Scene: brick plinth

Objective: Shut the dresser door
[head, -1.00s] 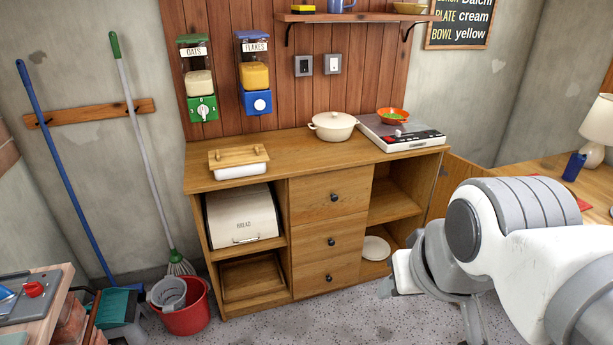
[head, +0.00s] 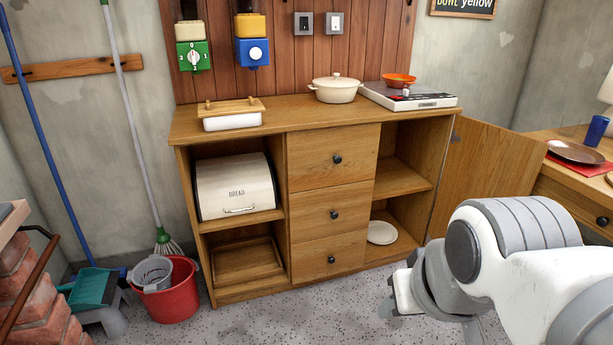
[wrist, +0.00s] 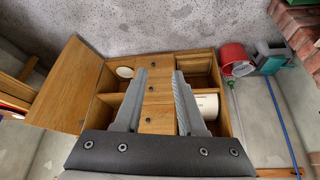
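The wooden dresser (head: 230,120) stands against the back wall, with drawers in its middle and open shelves on both sides. Its door (head: 478,185) is swung wide open at the right side, leaving the right compartment exposed. In the wrist view the door (wrist: 70,85) shows at the left of the dresser. My gripper (wrist: 160,75) is open, its two grey fingers apart with nothing between them. In the head view my arm is at the lower right, in front of the dresser's right part and the door's lower edge. The gripper's fingers are hard to make out there.
A white plate (head: 382,232) lies in the lower right compartment and a bread box (head: 235,187) in the left. A pot (head: 336,90) and a hotplate (head: 410,98) stand on top. A red bucket (head: 172,292) is at left, a table (head: 560,185) at right. Floor in front is clear.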

